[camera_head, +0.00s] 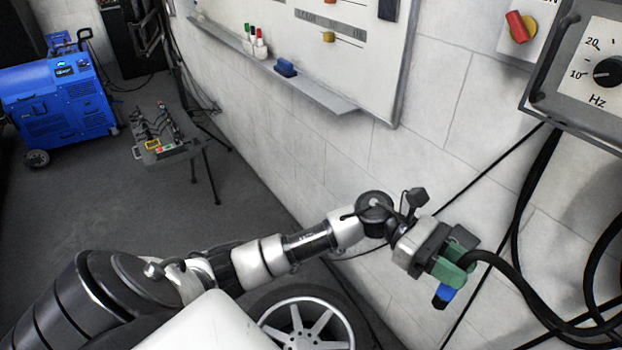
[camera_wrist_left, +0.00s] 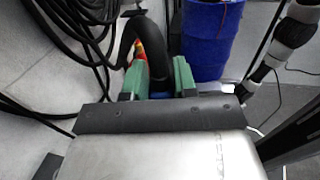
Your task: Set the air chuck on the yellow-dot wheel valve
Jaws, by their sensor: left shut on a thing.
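My left gripper (camera_head: 457,265) has green fingers and is shut on the air chuck (camera_head: 443,296), whose blue end sticks out below the fingers. A thick black hose (camera_head: 507,270) runs from the held piece to the right. In the left wrist view the black hose (camera_wrist_left: 153,55) rises between the green fingers, with a little blue at its base; most of the chuck is hidden. A wheel (camera_head: 308,326) with a dark tyre and silver spokes is at the bottom, left of and below the gripper, apart from the chuck. I cannot make out a valve or a yellow dot. My right gripper is not in view.
A grey control box (camera_head: 585,85) with a Hz dial and hanging black cables is on the right. The white wall is close behind the gripper. A whiteboard (camera_head: 318,45) has a pen ledge. A blue wheeled machine (camera_head: 60,100) and a small instrument stand (camera_head: 165,150) are far left.

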